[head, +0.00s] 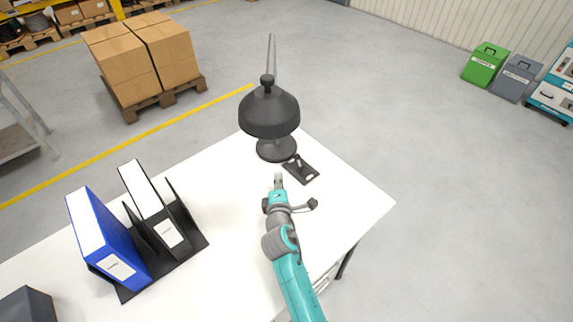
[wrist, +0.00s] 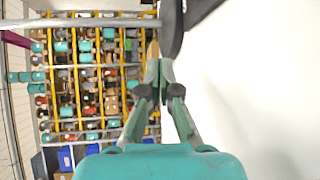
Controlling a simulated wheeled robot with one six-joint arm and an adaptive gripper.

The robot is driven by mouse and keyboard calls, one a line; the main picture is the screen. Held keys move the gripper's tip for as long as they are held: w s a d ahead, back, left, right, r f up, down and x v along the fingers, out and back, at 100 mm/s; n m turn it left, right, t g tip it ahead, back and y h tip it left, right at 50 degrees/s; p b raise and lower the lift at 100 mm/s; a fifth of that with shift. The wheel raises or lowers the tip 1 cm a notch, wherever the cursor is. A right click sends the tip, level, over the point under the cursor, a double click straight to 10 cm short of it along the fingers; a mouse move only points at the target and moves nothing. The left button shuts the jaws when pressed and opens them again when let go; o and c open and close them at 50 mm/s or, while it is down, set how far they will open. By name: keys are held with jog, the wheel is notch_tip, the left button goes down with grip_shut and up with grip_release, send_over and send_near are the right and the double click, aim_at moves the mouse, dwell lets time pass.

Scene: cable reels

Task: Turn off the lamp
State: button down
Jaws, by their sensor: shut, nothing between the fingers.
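The lamp (head: 269,112) has a dark grey dome shade and stands on a round base (head: 276,150) near the far corner of the white table (head: 235,208). A small black plate (head: 301,170) with a raised lever-like part lies just right of the lamp's base. My gripper (head: 278,178) is over the table, on the near side of the base and left of the plate. Its fingers are shut and empty. In the wrist view the fingertips (wrist: 158,66) are close to a dark piece (wrist: 172,28) at the top; I cannot tell which part it is.
A blue binder (head: 102,240) and a black binder (head: 155,205) stand in a black holder at the table's left. A dark box (head: 27,305) is at the near left corner. Cartons (head: 140,60) on a pallet stand on the floor behind. The table's middle is clear.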

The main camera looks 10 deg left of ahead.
aim_at(297, 157)
jog(key=x, duration=0.9)
jog(key=shift+w+f, duration=0.1)
jog(key=shift+w, duration=0.3)
jog(key=shift+d, duration=0.35)
jog(key=shift+s+d+r, duration=0.1)
jog(key=shift+d+r, duration=0.1)
jog(key=shift+d, duration=0.6)
jog(key=shift+s+d+r, duration=0.1)
jog(key=shift+d+r, duration=0.05)
jog(key=shift+d, duration=0.65)
